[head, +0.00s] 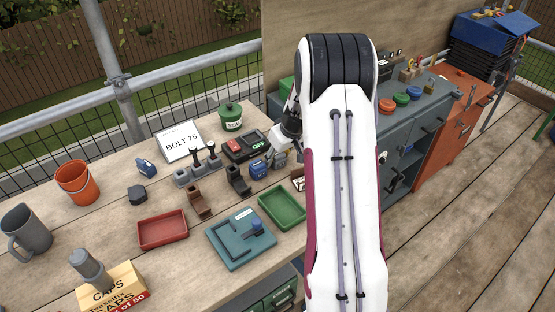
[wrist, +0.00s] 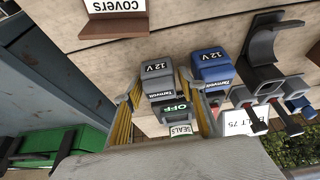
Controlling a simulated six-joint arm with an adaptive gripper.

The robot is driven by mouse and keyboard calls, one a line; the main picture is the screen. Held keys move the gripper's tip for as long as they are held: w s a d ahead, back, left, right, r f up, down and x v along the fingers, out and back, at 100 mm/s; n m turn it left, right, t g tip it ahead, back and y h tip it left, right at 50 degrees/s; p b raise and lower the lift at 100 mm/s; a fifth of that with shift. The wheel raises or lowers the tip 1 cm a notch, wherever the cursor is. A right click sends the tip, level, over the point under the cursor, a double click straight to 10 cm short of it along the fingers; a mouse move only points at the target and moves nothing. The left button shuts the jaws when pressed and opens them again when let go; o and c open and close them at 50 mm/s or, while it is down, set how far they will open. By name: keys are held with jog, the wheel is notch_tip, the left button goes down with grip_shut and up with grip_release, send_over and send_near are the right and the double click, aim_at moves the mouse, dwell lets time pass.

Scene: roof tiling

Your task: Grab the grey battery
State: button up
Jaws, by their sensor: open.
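The grey battery (wrist: 157,82), marked 12 V, stands between the fingers of my gripper (wrist: 160,92) in the wrist view. The fingers with yellow pads are open, one on each side of it; I cannot tell whether either touches it. In the head view the grey battery (head: 280,159) is at the bench's right edge, just below my gripper (head: 290,138), which is partly hidden by my arm. A blue battery (wrist: 211,68) stands close to its right in the wrist view, and to its left in the head view (head: 258,168).
A charger marked OFF (head: 243,146) and a green SEALS tin (head: 231,117) stand behind the batteries. A green tray (head: 282,208), red tray (head: 163,230) and teal board (head: 226,252) lie nearer. A covers sign (wrist: 115,8) stands close.

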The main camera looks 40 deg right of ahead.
dwell(0.4)
jog(key=c, duration=1)
jog(key=shift+c, duration=0.2)
jog(key=shift+r, duration=0.15)
jog(key=shift+r, duration=4.9)
